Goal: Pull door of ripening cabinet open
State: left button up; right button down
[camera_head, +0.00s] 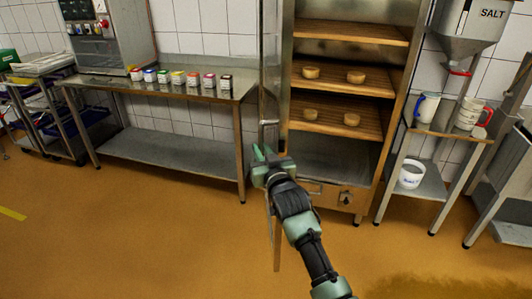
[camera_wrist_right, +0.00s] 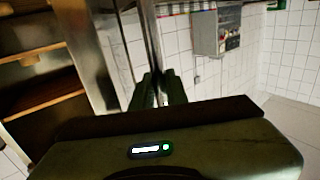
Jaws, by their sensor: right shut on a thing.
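The ripening cabinet (camera_head: 398,90) stands open at the centre right, with its wooden shelves and lower metal compartment showing. Its door (camera_head: 271,60) is swung out and shows nearly edge-on at the cabinet's left side. My right gripper (camera_head: 262,153) is at the door's edge, shut on the upright metal door handle (camera_wrist_right: 151,35). In the right wrist view the fingers of this gripper (camera_wrist_right: 158,90) close around the lower part of that bar. The exact contact is dark and partly hidden. My left gripper is out of view.
Small cheeses (camera_head: 310,72) sit on two cabinet shelves. A steel table (camera_head: 165,160) with several small jars stands left of the door. A side stand (camera_head: 430,182) with mugs and a white tub is at right. The orange floor (camera_head: 150,240) in front is clear.

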jog(key=shift+r, duration=0.25)
jog(key=c, duration=1.7)
grip_release()
jog(key=o, duration=0.3)
jog(key=shift+w, duration=0.1)
jog(key=shift+f, duration=0.15)
jog(key=v, duration=0.7)
jog(key=shift+s, duration=0.4)
